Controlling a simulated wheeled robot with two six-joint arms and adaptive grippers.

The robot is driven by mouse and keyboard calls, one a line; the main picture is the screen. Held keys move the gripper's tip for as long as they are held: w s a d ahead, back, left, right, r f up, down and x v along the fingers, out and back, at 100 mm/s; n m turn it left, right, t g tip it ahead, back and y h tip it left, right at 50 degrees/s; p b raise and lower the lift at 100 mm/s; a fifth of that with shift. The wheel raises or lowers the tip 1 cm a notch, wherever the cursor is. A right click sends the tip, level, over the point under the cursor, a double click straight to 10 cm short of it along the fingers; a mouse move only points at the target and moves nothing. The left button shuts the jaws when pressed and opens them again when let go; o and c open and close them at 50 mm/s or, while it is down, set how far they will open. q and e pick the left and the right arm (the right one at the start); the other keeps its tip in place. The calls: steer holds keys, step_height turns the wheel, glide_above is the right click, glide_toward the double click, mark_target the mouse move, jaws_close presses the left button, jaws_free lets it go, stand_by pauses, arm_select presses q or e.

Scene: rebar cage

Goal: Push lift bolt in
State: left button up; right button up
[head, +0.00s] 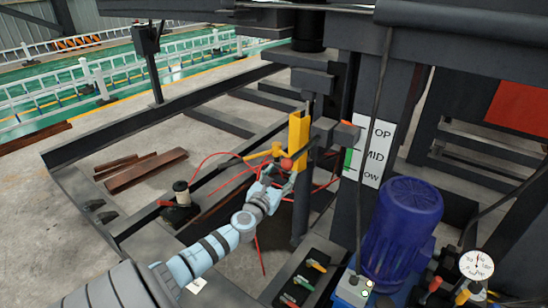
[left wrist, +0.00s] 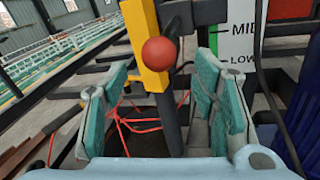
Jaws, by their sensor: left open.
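The lift bolt shows as a red ball knob (head: 286,164) at a yellow upright bracket (head: 298,135) on the dark post, left of the level sign. In the left wrist view, the red knob (left wrist: 159,53) stands in front of the yellow bracket (left wrist: 143,40), and the bolt's shaft is hidden behind it. My left gripper (head: 276,181) is just below and beside the knob. Its teal-padded fingers (left wrist: 162,75) are spread apart, with the knob between and slightly beyond their tips, and I see no contact. My right gripper is out of view.
A sign (head: 376,150) reads TOP, MID, LOW. A blue motor (head: 403,230) stands at the right, beside a lever panel (head: 306,275) and a pressure gauge (head: 477,265). Red cords (head: 222,158) hang around the post. Rusty bars (head: 145,172) lie on the floor at left.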

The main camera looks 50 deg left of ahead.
arm_select(q)
steer(key=v, duration=0.5)
steer(key=shift+s+d, duration=0.15)
steer(key=shift+s, duration=0.2)
